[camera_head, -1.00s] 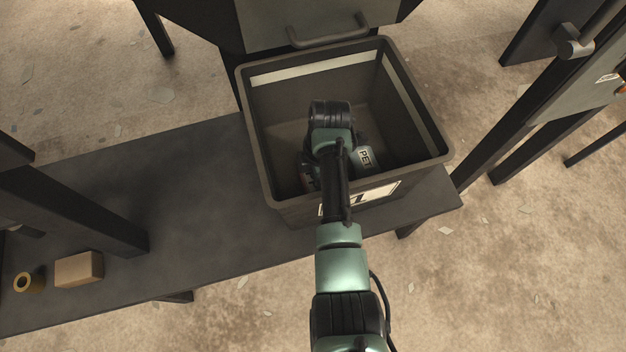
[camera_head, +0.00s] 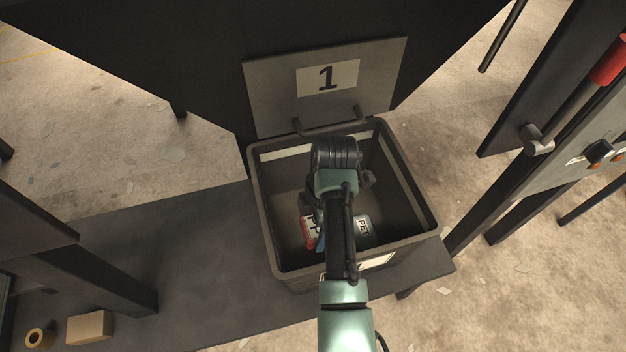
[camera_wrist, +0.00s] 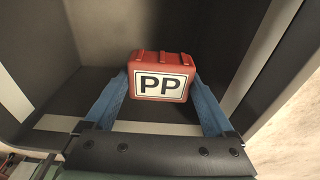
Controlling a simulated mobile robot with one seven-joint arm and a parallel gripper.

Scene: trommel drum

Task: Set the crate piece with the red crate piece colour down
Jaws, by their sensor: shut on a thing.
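The red crate piece (camera_wrist: 163,63), a box with a white PP label (camera_wrist: 160,85), sits between the two blue fingers of my gripper (camera_wrist: 161,78) in the wrist view. My gripper is shut on it. In the head view the red piece (camera_head: 308,232) shows partly to the left of my arm, inside the dark open crate (camera_head: 262,205). A blue finger (camera_head: 320,242) shows beside it, and my arm hides the rest. I cannot tell whether the piece touches the crate floor.
A grey piece labelled PET (camera_head: 363,229) is in the crate, right of my arm. A panel marked 1 (camera_head: 285,95) with a handle stands behind the crate. The dark bench (camera_head: 185,235) is clear left of the crate; a cardboard box (camera_head: 89,327) and yellow ring (camera_head: 36,338) lie farther left.

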